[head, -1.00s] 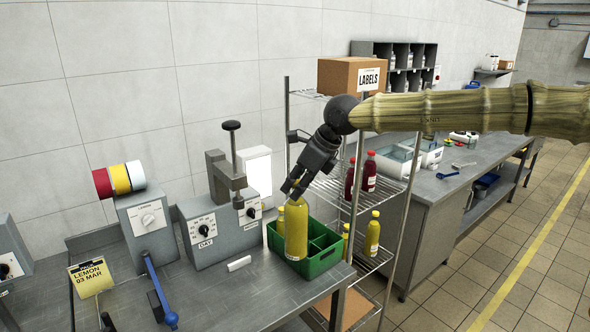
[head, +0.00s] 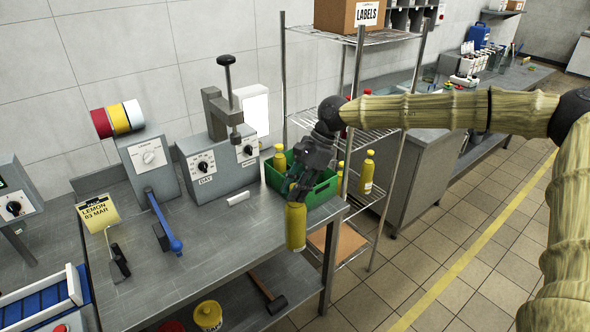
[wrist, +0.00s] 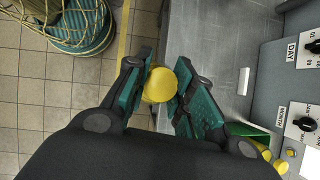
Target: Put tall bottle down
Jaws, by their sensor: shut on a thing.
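My gripper (head: 298,192) points down and is shut on the tall yellow bottle (head: 296,229). The bottle hangs upright in front of the green crate (head: 325,191), in line with the table's front edge. In the wrist view its yellow cap (wrist: 160,84) sits between the two fingers, where the table edge meets the view of the floor. I cannot tell whether its base touches anything. The crate stands on the steel table (head: 225,231) at its right end, partly hidden by my gripper, with another yellow bottle (head: 280,158) at its back left.
A small white block (head: 238,198) lies on the table, and a blue-handled tool (head: 165,225) lies further left. The table is bare between them and the front edge. A wire rack with yellow bottles (head: 367,173) stands right.

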